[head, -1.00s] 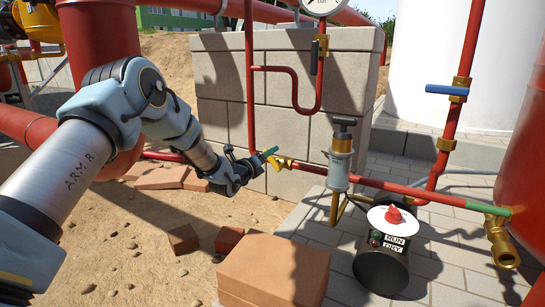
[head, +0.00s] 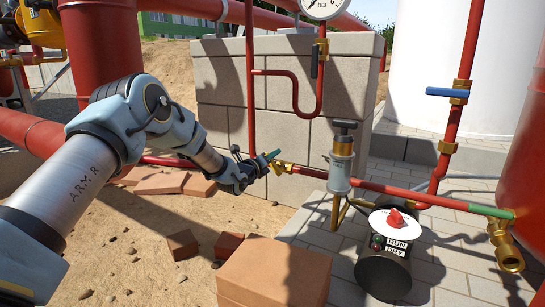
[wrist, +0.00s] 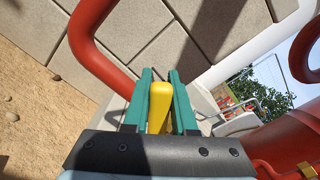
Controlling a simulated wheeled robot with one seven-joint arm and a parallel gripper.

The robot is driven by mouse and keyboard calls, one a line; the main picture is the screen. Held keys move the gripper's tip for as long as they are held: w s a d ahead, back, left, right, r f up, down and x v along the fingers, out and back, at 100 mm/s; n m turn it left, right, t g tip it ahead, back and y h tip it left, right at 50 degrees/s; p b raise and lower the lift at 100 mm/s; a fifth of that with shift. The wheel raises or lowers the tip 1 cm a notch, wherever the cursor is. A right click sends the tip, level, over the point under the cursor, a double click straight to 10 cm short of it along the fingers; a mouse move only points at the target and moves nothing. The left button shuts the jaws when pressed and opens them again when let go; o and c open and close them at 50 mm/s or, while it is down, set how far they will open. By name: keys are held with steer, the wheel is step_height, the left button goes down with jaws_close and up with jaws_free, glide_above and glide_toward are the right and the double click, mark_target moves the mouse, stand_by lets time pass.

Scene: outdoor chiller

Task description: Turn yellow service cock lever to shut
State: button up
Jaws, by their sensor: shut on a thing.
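The yellow service cock lever (wrist: 159,105) sits between the two green fingers of my gripper (wrist: 160,100) in the wrist view, and the fingers are shut on it. In the head view my gripper (head: 269,158) is at the brass service cock (head: 284,167) on the low red pipe, in front of the block wall. The lever is mostly hidden by the fingers there, so its exact angle cannot be told from the head view.
A blue-handled valve (head: 447,92) is on the upright red pipe at right. A pump with a red knob (head: 395,217) stands on paving below. Bricks (head: 273,270) lie in front. The block wall (head: 345,80) stands close behind my gripper.

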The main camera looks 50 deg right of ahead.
jaws_close()
stand_by(0.8)
